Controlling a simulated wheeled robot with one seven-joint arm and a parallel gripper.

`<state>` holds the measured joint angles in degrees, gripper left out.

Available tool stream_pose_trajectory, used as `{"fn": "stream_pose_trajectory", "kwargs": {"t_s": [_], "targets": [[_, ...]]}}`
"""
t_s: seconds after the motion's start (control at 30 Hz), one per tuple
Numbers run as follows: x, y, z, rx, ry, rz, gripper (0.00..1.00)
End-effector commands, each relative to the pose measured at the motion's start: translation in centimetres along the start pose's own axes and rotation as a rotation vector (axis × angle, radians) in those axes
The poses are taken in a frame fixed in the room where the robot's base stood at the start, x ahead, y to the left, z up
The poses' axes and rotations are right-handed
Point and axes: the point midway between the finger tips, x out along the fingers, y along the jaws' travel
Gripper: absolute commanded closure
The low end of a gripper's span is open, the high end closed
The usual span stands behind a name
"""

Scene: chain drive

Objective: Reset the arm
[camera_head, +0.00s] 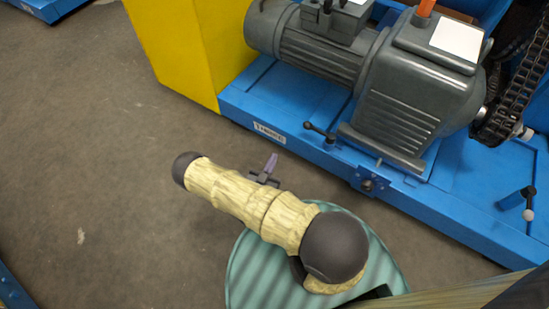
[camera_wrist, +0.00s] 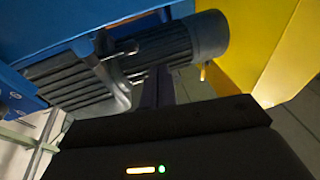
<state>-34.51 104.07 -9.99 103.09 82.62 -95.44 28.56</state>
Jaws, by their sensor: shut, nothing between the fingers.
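My arm, in a pale ribbed sleeve with dark joints, reaches out over the floor in the head view. My gripper (camera_head: 271,160) shows only in small part behind the arm, over open floor in front of the blue machine base. In the wrist view my gripper (camera_wrist: 158,78) is seen from behind its dark body; the fingers are together with nothing between them. Beyond them is the grey ribbed motor (camera_wrist: 165,50), which also shows in the head view (camera_head: 318,55). My gripper appears apart from it.
The blue base (camera_head: 290,118) carries the motor, a grey gearbox (camera_head: 400,105) and a dark chain (camera_head: 520,90) at right. Small black-handled clamps (camera_head: 318,132) sit along its front edge. A yellow block (camera_head: 185,50) stands at its left. The floor (camera_head: 90,150) at left is clear.

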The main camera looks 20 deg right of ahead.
Motion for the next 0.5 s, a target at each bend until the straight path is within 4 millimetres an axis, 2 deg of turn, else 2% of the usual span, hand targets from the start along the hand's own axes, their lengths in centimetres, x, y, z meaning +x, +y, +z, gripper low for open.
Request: {"fn": "stream_pose_trajectory", "kwargs": {"t_s": [0.37,0.5], "targets": [[0.2,0.0,-0.1,0.002,-0.006,0.005,1.0],[1.2,-1.0,-1.0,0.02,-0.067,0.023,1.0]]}}
